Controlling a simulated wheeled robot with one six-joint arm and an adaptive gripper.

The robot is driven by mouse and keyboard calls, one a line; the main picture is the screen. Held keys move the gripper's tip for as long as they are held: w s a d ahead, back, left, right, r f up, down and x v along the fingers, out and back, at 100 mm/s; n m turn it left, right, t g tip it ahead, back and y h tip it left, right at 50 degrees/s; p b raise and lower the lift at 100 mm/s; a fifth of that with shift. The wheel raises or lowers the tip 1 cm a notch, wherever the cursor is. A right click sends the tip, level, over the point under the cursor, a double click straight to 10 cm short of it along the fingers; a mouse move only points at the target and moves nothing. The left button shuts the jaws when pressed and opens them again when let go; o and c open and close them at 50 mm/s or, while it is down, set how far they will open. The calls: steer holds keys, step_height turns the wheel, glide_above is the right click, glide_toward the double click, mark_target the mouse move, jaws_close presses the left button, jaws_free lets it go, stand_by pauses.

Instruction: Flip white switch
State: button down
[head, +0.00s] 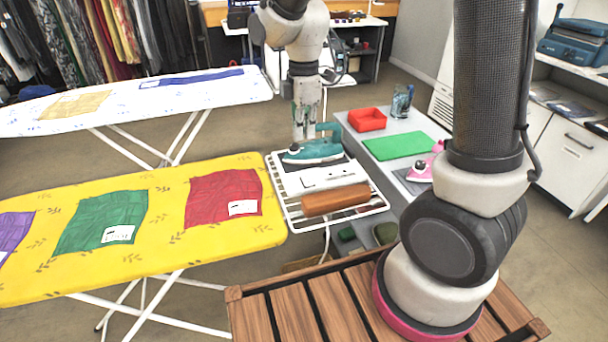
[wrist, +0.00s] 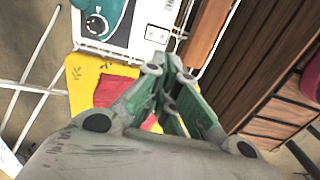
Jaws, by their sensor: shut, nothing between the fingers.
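A white box (head: 328,176) with small dark marks lies on the white wire rack, between the teal iron and a brown roll. In the wrist view the white panel (wrist: 148,22) carries a small dark-marked patch (wrist: 157,35) close to my fingertips. I cannot tell for sure which part is the switch or which way it is set. My gripper (head: 306,130) points down just behind the teal iron (head: 314,151) in the head view. In the wrist view my gripper (wrist: 168,66) is shut and empty, its tips near the panel's edge; contact cannot be told.
The brown roll (head: 335,199) lies along the rack's (head: 374,207) front. A yellow ironing board (head: 165,200) with folded cloths adjoins on the left.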

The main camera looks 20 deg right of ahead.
mark_target(302, 182)
steer(key=shift+f, duration=0.15)
step_height(302, 182, down, 14)
steer(key=shift+r, duration=0.15)
stand_by(0.4)
steer(key=shift+s+f, duration=0.1)
steer(key=shift+f, duration=0.15)
steer(key=shift+w+r, duration=0.2)
steer(key=shift+w, duration=0.6)
